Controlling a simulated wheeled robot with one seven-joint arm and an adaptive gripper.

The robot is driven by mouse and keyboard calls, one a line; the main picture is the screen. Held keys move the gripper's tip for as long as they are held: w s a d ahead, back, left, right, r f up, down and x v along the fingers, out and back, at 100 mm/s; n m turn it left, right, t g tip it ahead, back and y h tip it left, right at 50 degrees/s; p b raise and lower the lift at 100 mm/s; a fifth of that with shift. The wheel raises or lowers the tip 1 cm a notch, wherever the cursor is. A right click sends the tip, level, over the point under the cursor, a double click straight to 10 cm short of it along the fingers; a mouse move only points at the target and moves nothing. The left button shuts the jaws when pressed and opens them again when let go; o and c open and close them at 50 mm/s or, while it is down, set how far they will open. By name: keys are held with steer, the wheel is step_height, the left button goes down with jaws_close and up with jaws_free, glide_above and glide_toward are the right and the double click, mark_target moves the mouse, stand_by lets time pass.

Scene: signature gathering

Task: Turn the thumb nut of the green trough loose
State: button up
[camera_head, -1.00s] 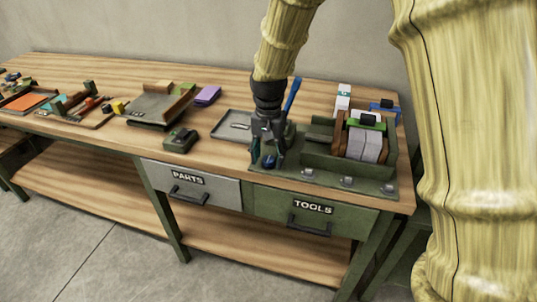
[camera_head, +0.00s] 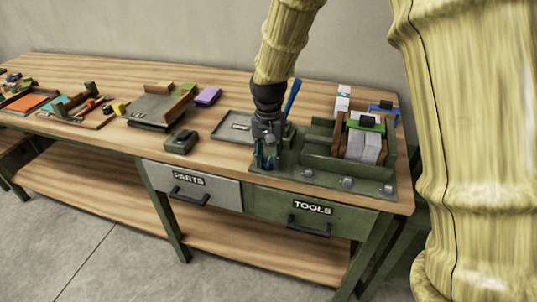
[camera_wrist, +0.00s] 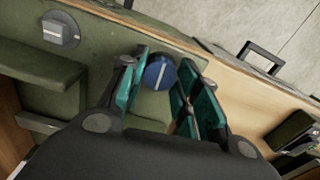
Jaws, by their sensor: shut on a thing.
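The green trough (camera_head: 318,162) stands at the right end of the bench on a green base (camera_head: 330,178). A blue round thumb nut with a white line (camera_wrist: 160,72) sits on the green base in the wrist view. My gripper (camera_head: 266,164) points down at the left front of the base. In the head view the fingers mostly hide the nut.
Grey knobs (camera_head: 346,183) line the base's front edge; one shows in the wrist view (camera_wrist: 61,30). White sheets (camera_head: 363,147) stand between brown boards on the right. A blue-handled tool (camera_head: 291,97) stands behind my gripper. A grey tray (camera_head: 218,133) and green block (camera_head: 181,141) lie left.

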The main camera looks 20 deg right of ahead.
mark_target(269, 160)
steer(key=n+p, duration=0.3)
steer(key=n, duration=0.1)
steer(key=shift+r+p, duration=0.25)
steer(key=shift+p, duration=0.05)
steer(key=n+p, duration=0.3)
steer(key=n, duration=0.1)
steer(key=shift+n, duration=0.3)
steer(key=n+p, duration=0.2)
steer(key=n, duration=0.2)
steer(key=shift+f+n+p, duration=0.1)
steer(key=shift+n+p, duration=1.05)
steer(key=shift+n, duration=0.95)
steer(key=o, duration=1.1)
steer(key=shift+d+f, duration=0.1)
steer(key=shift+c, duration=0.2)
step_height(269, 160, up, 12)
